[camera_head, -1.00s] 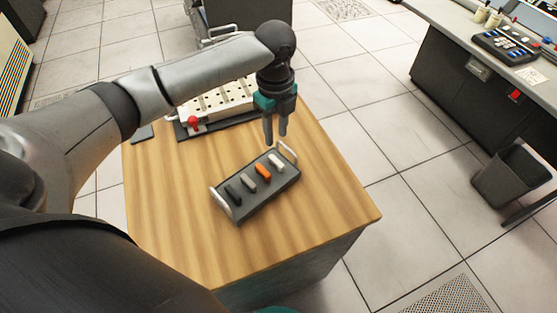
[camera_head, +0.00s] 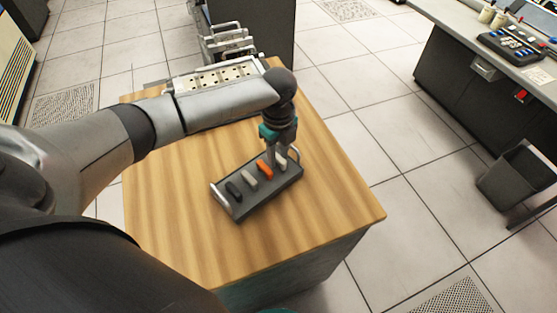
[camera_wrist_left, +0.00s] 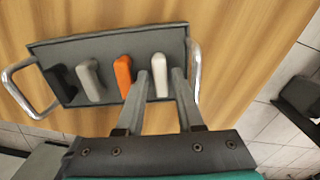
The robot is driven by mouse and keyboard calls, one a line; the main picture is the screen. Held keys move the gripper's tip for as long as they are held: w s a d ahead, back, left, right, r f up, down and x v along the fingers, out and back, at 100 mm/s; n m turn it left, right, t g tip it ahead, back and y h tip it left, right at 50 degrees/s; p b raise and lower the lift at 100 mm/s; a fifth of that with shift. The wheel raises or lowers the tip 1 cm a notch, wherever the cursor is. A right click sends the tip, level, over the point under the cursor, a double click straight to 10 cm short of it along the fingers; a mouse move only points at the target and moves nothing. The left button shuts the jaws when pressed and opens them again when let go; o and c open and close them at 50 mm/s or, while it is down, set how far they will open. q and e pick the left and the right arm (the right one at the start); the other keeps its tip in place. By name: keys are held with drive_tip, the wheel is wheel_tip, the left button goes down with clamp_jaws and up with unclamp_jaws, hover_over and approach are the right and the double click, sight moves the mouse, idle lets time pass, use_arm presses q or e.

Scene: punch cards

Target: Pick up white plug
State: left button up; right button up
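The white plug (camera_wrist_left: 159,75) stands at one end of the dark tray (camera_wrist_left: 60,45), beside the orange plug (camera_wrist_left: 123,75). In the head view the white plug (camera_head: 282,162) shows partly behind my fingers. My left gripper (camera_head: 276,168) points down over that end of the tray. In the left wrist view its two fingers (camera_wrist_left: 158,80) are apart, one on each side of the white plug. I cannot tell whether they touch it. My right gripper is not in view.
A grey plug (camera_wrist_left: 90,80) and a black plug (camera_wrist_left: 64,80) stand further along the tray, which has metal handles (camera_wrist_left: 195,70) at both ends. A panel with sockets (camera_head: 215,78) lies at the back of the wooden table (camera_head: 170,220). The table's front is clear.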

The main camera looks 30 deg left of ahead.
use_arm(q)
drive_tip(key=shift+c, duration=0.2)
clamp_jaws()
drive_tip(key=shift+r, duration=0.15)
wheel_tip(320, 180, up, 20)
drive_tip(key=p, duration=0.4)
wheel_tip(320, 180, up, 5)
drive_tip(key=p, duration=0.7)
hover_over(278, 157)
idle(0.4)
